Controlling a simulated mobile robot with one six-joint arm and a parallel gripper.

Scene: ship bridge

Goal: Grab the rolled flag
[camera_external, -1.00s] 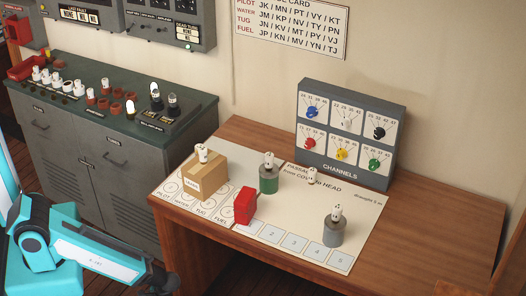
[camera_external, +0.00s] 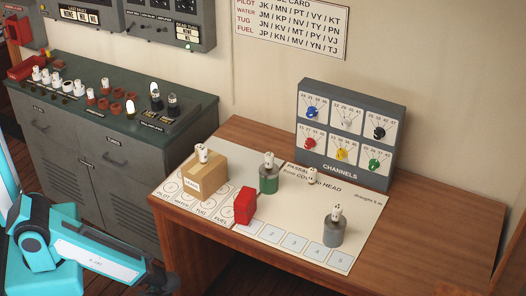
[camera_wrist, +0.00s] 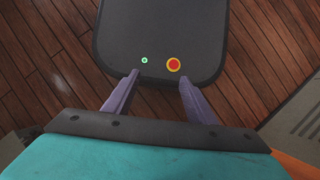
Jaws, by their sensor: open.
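I cannot pick out a rolled flag for certain. Small white and red pieces (camera_external: 41,73) also stand on the grey cabinet at the left. My gripper (camera_wrist: 159,76) is open and empty in the wrist view, its two fingers apart over my own dark base. In the external view its dark end is low, left of the desk.
The wooden desk (camera_external: 440,235) bears a white chart (camera_external: 365,215), a red block (camera_external: 245,205) and a grey channels panel (camera_external: 340,170). The grey cabinet (camera_external: 125,185) stands left of the desk. The desk's right side is clear. Plank floor (camera_wrist: 45,70) shows in the wrist view.

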